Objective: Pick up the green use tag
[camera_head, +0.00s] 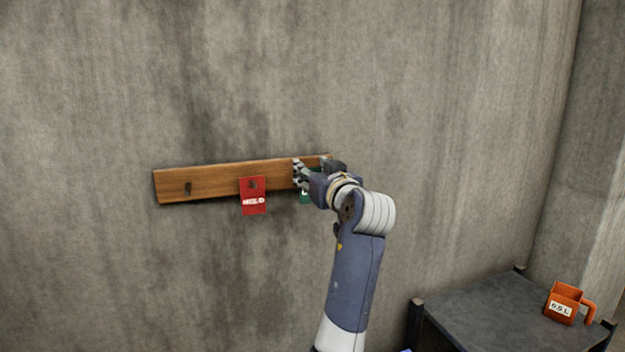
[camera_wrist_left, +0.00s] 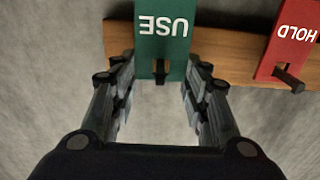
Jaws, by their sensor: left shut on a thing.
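The green use tag (camera_wrist_left: 165,48) hangs at a dark peg on the wooden rail, with white "USE" lettering upside down in the left wrist view. In the head view only a small green piece of the tag (camera_head: 305,197) shows beside my gripper; the rest is hidden. My left gripper (camera_head: 299,175) is at the right part of the rail. Its fingers (camera_wrist_left: 160,75) are on the two side edges of the tag, shut on it. My right gripper is not in view.
A red hold tag (camera_head: 253,196) hangs beside it on the wooden rail (camera_head: 215,181), with a bare peg (camera_head: 188,188) farther left. The concrete wall is otherwise bare.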

